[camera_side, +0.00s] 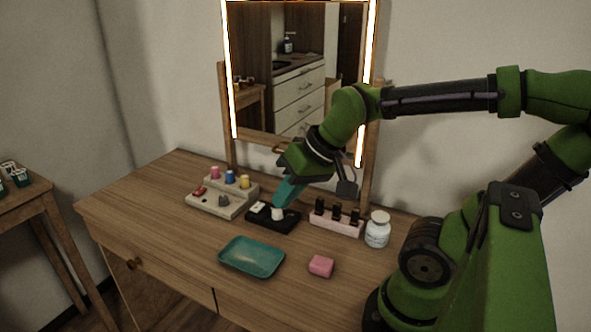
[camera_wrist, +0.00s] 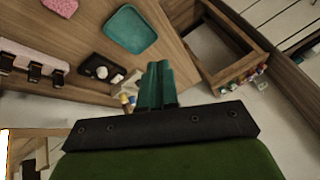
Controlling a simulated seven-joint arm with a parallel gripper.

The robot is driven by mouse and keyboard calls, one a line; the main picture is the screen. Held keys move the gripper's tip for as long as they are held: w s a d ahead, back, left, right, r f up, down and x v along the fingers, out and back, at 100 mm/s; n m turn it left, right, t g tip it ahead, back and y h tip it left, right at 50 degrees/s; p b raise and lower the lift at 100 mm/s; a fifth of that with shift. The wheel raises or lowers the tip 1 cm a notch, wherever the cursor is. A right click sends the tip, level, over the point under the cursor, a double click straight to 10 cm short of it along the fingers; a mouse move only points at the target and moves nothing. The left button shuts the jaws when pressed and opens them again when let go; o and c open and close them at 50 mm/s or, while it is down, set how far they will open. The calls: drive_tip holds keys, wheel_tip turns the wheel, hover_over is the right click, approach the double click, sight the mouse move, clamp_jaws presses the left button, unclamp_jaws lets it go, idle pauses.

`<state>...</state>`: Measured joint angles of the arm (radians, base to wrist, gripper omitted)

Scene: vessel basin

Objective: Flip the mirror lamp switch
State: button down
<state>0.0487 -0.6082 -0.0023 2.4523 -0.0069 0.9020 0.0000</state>
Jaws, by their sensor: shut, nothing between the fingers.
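A black switch box (camera_side: 261,222) with two pale parts on top sits on the wooden table below the mirror (camera_side: 300,80). It also shows in the wrist view (camera_wrist: 92,59), left of my fingers. The light strips (camera_side: 231,90) on the mirror's sides glow. My gripper (camera_side: 284,196) is shut and empty, its teal fingers pointing down just above the box's back edge. In the wrist view my gripper (camera_wrist: 160,68) shows its fingers together. I cannot tell whether the fingertips touch the switch.
A grey stepped holder (camera_side: 222,208) with coloured pegs stands left of the box. A pink rack (camera_side: 334,226) with black-capped bottles and a white jar (camera_side: 377,232) stand right. A teal tray (camera_side: 252,257) and pink block (camera_side: 321,266) lie in front. The table's left side is clear.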

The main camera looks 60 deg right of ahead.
drive_tip(key=w+d+f+g, duration=0.2)
drive_tip(key=w+d+g, duration=0.1)
drive_tip(key=w+d, duration=0.55)
drive_tip(key=n+g+h, duration=0.2)
drive_tip(key=n+g, duration=0.1)
drive_tip(key=n, duration=0.2)
hover_over(255, 208)
wheel_tip(255, 208, down, 4)
drive_tip(key=shift+r, duration=0.25)
wheel_tip(255, 208, down, 14)
drive_tip(key=shift+f, duration=0.1)
drive_tip(key=shift+a+f, duration=0.15)
drive_tip(key=shift+f, duration=0.1)
